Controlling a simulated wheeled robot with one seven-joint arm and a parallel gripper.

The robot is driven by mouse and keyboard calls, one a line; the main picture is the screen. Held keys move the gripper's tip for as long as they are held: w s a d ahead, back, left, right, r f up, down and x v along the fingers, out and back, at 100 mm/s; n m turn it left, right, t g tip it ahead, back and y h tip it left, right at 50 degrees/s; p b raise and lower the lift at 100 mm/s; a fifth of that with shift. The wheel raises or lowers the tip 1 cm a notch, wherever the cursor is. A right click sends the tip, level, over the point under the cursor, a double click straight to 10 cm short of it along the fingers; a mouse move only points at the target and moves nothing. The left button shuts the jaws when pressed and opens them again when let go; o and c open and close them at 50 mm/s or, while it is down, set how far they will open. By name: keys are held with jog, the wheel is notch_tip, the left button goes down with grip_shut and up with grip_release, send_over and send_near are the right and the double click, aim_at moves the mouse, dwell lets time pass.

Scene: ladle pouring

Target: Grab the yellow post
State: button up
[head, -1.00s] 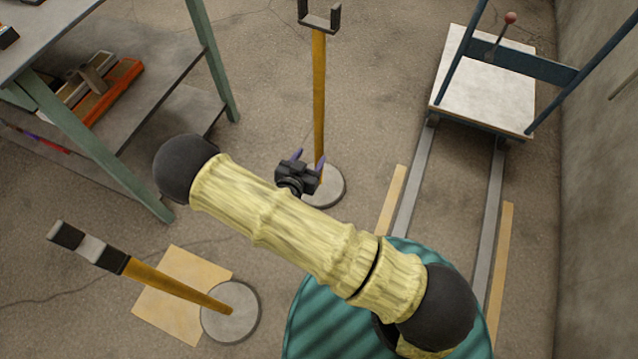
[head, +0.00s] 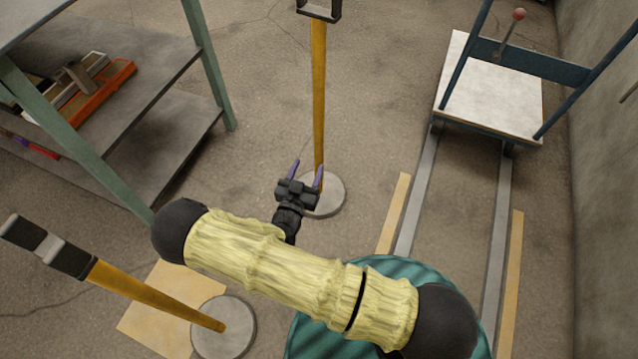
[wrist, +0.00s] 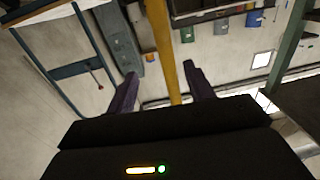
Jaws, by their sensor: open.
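A yellow post (head: 319,90) stands upright on a round grey base (head: 332,205), with a dark U-shaped fork on top, cut by the upper edge of the head view. My gripper (head: 306,171) is low by this post, its purple fingers open and apart. The right finger overlaps the post's lower part in the head view. In the wrist view the yellow post (wrist: 165,45) shows between the two fingers of my gripper (wrist: 159,70); how deep it sits between them I cannot tell. A second yellow post (head: 150,293) with a black-and-grey top leans in view at lower left.
A green-legged workbench (head: 210,65) with shelves stands at left. A white-topped cart (head: 490,95) is on rails at right, beside a wall. A teal ribbed round object (head: 315,335) is below my arm. Floor around the middle post is open.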

aim_at(318, 137)
jog(key=b+x, duration=0.3)
jog(key=x, duration=0.5)
jog(key=shift+w+d+f, duration=0.1)
jog(key=shift+w, duration=0.2)
jog(key=shift+w, duration=0.1)
jog(key=shift+w+b, duration=0.3)
jog(key=shift+b, duration=0.25)
jog(key=b+x, duration=0.1)
jog(key=x, duration=0.1)
jog(key=b+x, duration=0.1)
jog(key=x, duration=0.1)
jog(key=shift+w+r+b, duration=0.2)
jog(key=shift+w+b, duration=0.05)
jog(key=shift+b, duration=0.1)
jog(key=shift+r, duration=0.1)
grip_shut()
dwell(0.5)
